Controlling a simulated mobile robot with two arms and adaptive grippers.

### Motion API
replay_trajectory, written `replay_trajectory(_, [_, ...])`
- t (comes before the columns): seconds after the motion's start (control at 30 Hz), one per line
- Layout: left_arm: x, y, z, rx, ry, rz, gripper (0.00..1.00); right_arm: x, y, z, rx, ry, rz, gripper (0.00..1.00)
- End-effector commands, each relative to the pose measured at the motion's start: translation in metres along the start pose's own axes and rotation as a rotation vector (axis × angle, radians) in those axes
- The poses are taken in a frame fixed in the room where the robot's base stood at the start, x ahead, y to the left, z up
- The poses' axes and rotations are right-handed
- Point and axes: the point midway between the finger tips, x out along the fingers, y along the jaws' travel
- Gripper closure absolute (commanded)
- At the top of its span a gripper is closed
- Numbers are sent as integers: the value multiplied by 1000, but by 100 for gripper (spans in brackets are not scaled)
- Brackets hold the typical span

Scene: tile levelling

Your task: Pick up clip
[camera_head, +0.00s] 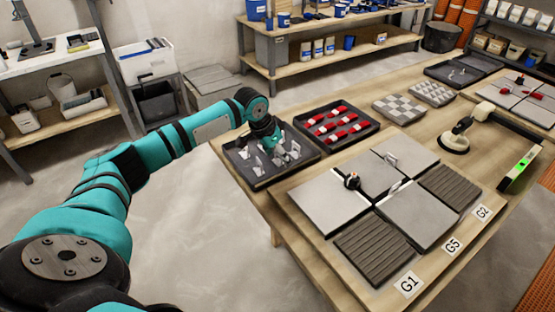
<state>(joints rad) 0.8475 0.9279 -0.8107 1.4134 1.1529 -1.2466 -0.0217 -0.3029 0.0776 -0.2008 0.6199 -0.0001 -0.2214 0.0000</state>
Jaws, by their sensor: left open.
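Several pale clips (256,163) stand in a dark tray (262,182) at the left end of the wooden table. My left gripper (275,151) is open over the tray, among the clips. Its fingers are small in view, and the arm hides part of the tray's far side. I cannot tell whether a finger touches a clip. Two more pale clips stand at joints between the grey tiles (327,200), one at the back (390,160) and one near the middle (396,186). My right gripper is not in view.
A dark tray of red wedges (337,126) lies right of the clip tray. A suction-cup lifter (455,142) and a green-lit level (519,171) lie at the right.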

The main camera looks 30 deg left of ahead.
Motion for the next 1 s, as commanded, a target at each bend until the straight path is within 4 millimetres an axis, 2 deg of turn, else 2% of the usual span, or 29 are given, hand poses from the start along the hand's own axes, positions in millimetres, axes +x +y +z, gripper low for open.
replay_trajectory(0.17, [0,0,0,0,0,-1,37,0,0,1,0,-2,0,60])
replay_trajectory(0.4, [0,0,0,0,0,-1,68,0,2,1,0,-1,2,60])
replay_trajectory(0.5, [0,0,0,0,0,-1,78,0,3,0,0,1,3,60])
replay_trajectory(0.83, [-2,0,-1,0,0,-1,78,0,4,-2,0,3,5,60])
replay_trajectory(1.0, [-14,-1,-6,0,3,-1,78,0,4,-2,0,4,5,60])
